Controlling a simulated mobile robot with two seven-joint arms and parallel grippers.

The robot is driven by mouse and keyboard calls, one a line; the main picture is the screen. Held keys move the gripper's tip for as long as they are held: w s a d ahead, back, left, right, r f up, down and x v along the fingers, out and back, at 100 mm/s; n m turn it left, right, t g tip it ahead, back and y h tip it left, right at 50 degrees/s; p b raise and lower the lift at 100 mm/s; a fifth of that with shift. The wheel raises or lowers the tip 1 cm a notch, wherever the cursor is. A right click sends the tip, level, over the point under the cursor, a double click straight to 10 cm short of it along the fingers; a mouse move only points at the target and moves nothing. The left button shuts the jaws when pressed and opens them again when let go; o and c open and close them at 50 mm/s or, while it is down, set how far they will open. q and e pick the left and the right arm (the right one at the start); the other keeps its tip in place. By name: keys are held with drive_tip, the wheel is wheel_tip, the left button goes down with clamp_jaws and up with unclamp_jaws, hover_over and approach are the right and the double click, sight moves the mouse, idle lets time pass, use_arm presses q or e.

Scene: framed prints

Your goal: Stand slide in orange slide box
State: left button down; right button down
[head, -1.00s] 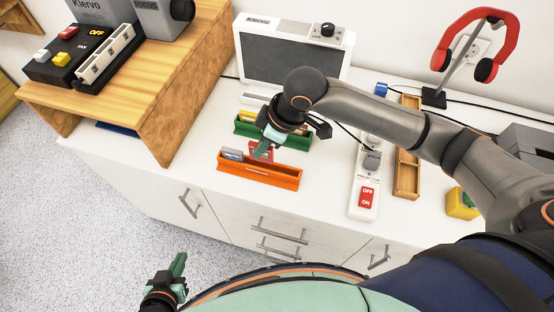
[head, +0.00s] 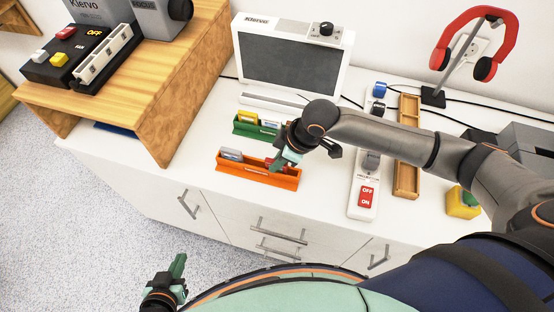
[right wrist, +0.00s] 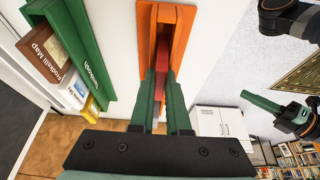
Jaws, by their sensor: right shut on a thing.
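The orange slide box (head: 255,175) stands on the white counter, long and open at the top. A grey-blue slide (head: 231,154) stands at its left end. My right gripper (head: 281,163) is low over the box's right part, shut on a red slide (head: 269,163). In the right wrist view, the green fingers (right wrist: 161,85) reach into the orange box (right wrist: 180,30) with the red slide (right wrist: 178,62) between them. The slide's lower edge is hidden, so I cannot tell whether it touches the bottom. My left gripper (head: 177,267) hangs low beside the counter, apart from the boxes.
A green slide box (head: 240,126) with several slides stands just behind the orange box. A white power strip (head: 365,190) and a wooden tray (head: 407,150) lie to the right. A wooden shelf (head: 180,100) stands left, a grey-screened device (head: 290,62) behind.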

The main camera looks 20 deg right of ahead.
drive_tip(key=shift+s+f, duration=0.2)
drive_tip(key=shift+f, duration=0.3)
drive_tip(key=c, duration=1)
unclamp_jaws()
drive_tip(key=shift+s+d+f, duration=0.1)
drive_tip(key=shift+s, duration=0.05)
drive_tip(key=shift+o, duration=0.5)
drive_tip(key=shift+r, duration=0.2)
drive_tip(key=w+p+v, duration=0.1)
drive_tip(key=v, duration=1.1)
drive_tip(key=shift+r, duration=0.55)
drive_tip(key=shift+s, duration=0.2)
